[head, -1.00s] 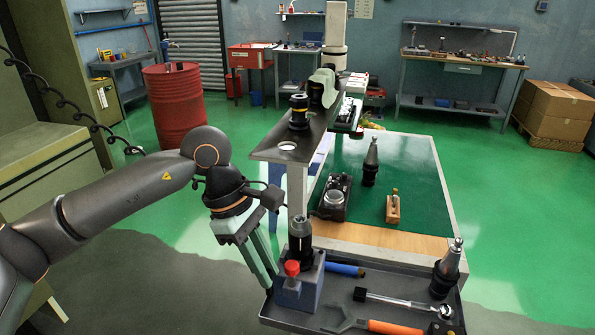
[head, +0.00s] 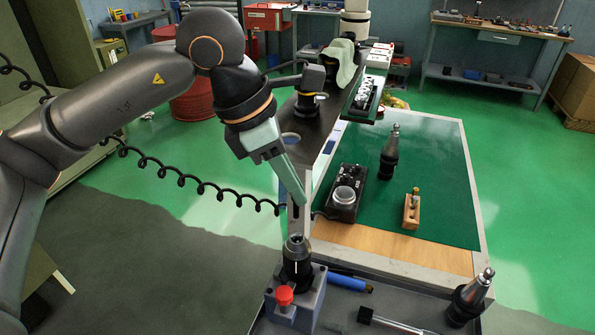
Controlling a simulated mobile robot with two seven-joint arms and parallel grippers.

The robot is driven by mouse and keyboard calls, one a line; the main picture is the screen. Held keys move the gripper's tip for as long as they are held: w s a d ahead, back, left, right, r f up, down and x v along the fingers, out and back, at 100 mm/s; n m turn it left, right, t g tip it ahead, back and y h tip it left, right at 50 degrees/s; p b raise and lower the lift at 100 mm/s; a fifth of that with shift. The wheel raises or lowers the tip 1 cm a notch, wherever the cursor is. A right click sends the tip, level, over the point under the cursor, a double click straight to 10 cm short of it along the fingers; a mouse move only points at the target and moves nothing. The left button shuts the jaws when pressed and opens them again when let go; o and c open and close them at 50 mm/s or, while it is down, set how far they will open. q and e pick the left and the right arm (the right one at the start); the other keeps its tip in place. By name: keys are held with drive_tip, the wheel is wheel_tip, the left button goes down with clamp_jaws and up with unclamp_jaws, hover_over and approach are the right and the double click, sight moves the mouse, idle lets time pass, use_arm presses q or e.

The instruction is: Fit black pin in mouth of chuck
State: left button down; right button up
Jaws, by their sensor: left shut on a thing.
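My left gripper (head: 299,198) comes down from the upper left and is shut on the black pin (head: 296,211). Only a small dark part of the pin shows below the fingertips. It appears above the chuck's mouth, with a gap in the picture; how well they line up in depth I cannot tell. My right gripper is not in view.
A blue-handled tool (head: 345,283) lies in the cart tray right of the block. A tapered tool holder (head: 470,297) stands further right. Behind, a green-topped surface (head: 440,160) holds a black device (head: 344,195), another holder (head: 389,155) and a wooden block (head: 411,212). A shelf (head: 305,150) rises behind the gripper.

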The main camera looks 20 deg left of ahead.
sight(294, 204)
use_arm(q)
drive_tip(key=shift+s+f+b, duration=0.2)
drive_tip(key=shift+f+b, duration=0.95)
drive_tip(key=shift+f, duration=0.85)
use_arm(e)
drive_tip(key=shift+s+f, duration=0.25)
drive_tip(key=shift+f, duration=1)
use_arm(q)
drive_tip(key=shift+w+d, duration=0.1)
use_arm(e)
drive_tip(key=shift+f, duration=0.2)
use_arm(q)
drive_tip(key=shift+f+b, duration=1.3)
drive_tip(key=shift+b, duration=0.15)
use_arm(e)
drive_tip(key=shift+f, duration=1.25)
use_arm(q)
drive_tip(key=c, duration=0.8)
unclamp_jaws()
drive_tip(key=shift+o, duration=0.2)
